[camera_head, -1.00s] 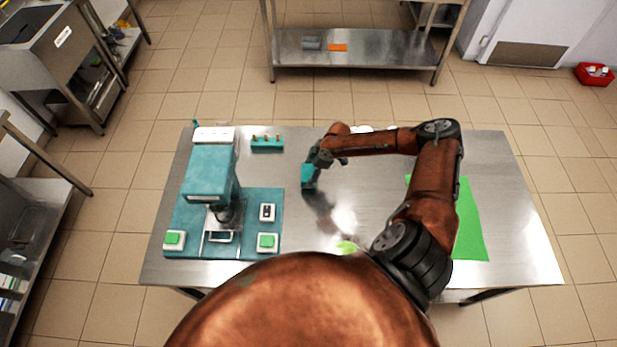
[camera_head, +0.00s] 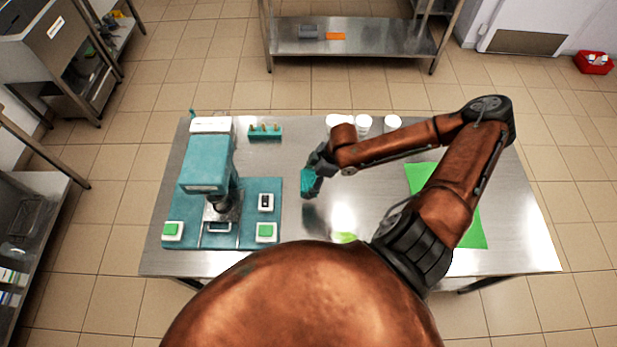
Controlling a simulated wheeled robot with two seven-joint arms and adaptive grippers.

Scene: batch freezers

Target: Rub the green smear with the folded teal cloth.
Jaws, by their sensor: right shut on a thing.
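The folded teal cloth (camera_head: 308,184) is in my right gripper (camera_head: 316,172), which is shut on it. The gripper and cloth are over the middle of the steel table (camera_head: 375,185), to the right of the teal machine. I cannot tell whether the cloth touches the table top. The green smear (camera_head: 345,237) lies on the table nearer to me, below and to the right of the cloth in the picture, apart from it. Its near side is partly hidden by my body. My left gripper is not in view.
A teal press-like machine (camera_head: 207,170) with green buttons stands at the left of the table. A teal rack (camera_head: 265,132) sits behind it. White round containers (camera_head: 392,123) stand at the back edge. A green mat (camera_head: 470,228) lies at the right, partly under my arm.

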